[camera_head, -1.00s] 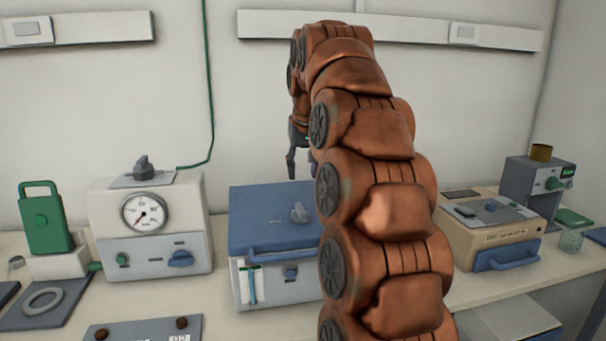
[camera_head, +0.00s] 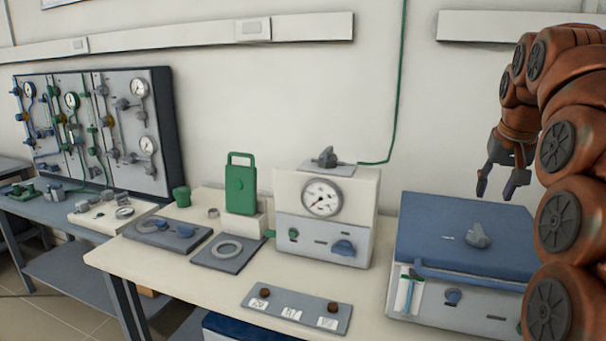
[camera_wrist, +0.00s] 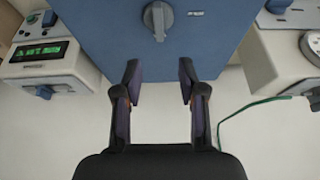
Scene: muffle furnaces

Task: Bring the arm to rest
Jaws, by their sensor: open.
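My gripper (camera_head: 497,193) is at the right in the head view, pointing down above the rear right part of a blue-lidded furnace (camera_head: 463,232). My copper-coloured arm fills the right edge and curves over to it. In the wrist view my gripper (camera_wrist: 160,85) has its two fingers apart with nothing between them. Beyond the fingertips lies the blue lid (camera_wrist: 105,35) with its grey knob (camera_wrist: 158,18). The gripper appears clear of the lid.
A cream gauge unit (camera_head: 327,215) and a green handled block (camera_head: 240,188) stand left of the furnace. A panel with dark knobs (camera_head: 296,311) lies in front. A gauge board (camera_head: 100,130) stands at far left. The wrist view shows a green-display device (camera_wrist: 40,52).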

